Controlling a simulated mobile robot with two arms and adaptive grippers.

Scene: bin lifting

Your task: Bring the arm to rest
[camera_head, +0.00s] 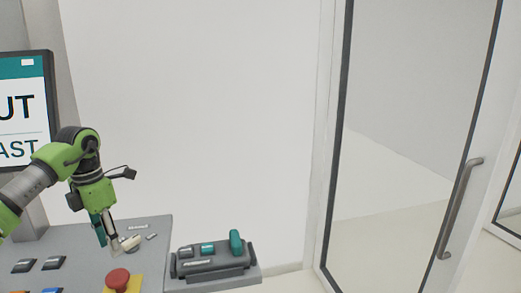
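My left arm, green and grey, comes in from the left. Its gripper (109,246) points down at the grey control panel (152,259). A teal finger and a pale finger show with a gap between them, and nothing is seen held. The fingertips are close to a small beige part (131,243) on the panel; I cannot tell whether they touch it. My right gripper is not in view.
A red button (118,278) on a yellow base stands at the panel's front. A grey device with teal parts (208,255) is to its right. A screen (24,110) is behind the arm at the left. A glass door (400,140) with a handle (458,210) is at the right.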

